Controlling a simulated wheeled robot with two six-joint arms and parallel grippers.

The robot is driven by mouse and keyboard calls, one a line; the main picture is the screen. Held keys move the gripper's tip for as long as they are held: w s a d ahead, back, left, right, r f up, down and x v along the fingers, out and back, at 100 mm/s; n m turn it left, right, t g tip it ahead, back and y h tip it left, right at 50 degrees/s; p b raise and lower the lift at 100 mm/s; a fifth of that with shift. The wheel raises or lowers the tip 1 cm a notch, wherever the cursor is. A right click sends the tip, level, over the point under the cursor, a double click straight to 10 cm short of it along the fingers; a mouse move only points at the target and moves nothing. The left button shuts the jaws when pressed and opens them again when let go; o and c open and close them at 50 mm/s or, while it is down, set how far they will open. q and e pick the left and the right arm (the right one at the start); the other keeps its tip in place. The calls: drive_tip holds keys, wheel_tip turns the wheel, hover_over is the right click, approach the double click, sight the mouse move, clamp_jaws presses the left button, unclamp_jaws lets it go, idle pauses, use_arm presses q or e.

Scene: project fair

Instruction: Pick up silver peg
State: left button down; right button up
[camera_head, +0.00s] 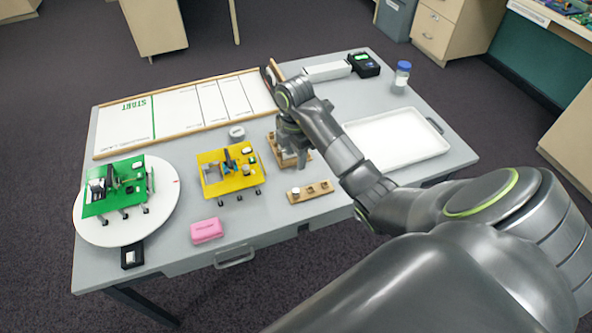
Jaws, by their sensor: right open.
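My right gripper (291,155) points down at a small wooden stand (278,156) near the middle of the table, with its open fingers reaching to the stand. The fingers and wrist cover much of this stand, so I cannot tell whether a peg is between them. A small silvery peg-like piece (296,190) stands at the left end of a low wooden strip (312,194), just in front of the gripper. I cannot tell for sure that it is the silver peg. My left gripper is not in view.
A yellow board (215,183) with parts stands left of the gripper, and a green board (97,206) sits on a white round plate (165,205). A pink block (206,231) lies in front. A white tray (410,140) is at right, partly behind my arm.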

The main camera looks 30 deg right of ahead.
drive_tip(key=b, duration=1.1)
hover_over(296, 190)
drive_tip(key=shift+s+a+f, duration=0.1)
drive_tip(key=shift+a+f, duration=0.05)
drive_tip(key=shift+f, duration=2.85)
drive_tip(key=shift+s+a+f, duration=0.1)
drive_tip(key=shift+f, duration=2.9)
drive_tip(key=f+b, duration=0.1)
drive_tip(key=b, duration=0.1)
drive_tip(key=f+b, duration=0.1)
drive_tip(key=shift+w+d+f, duration=0.2)
drive_tip(key=shift+d+f, duration=0.05)
drive_tip(key=shift+f, duration=0.1)
drive_tip(key=shift+f+p, duration=0.35)
drive_tip(key=shift+p, duration=0.1)
drive_tip(key=shift+f, duration=0.45)
drive_tip(key=shift+c, duration=0.5)
clamp_jaws()
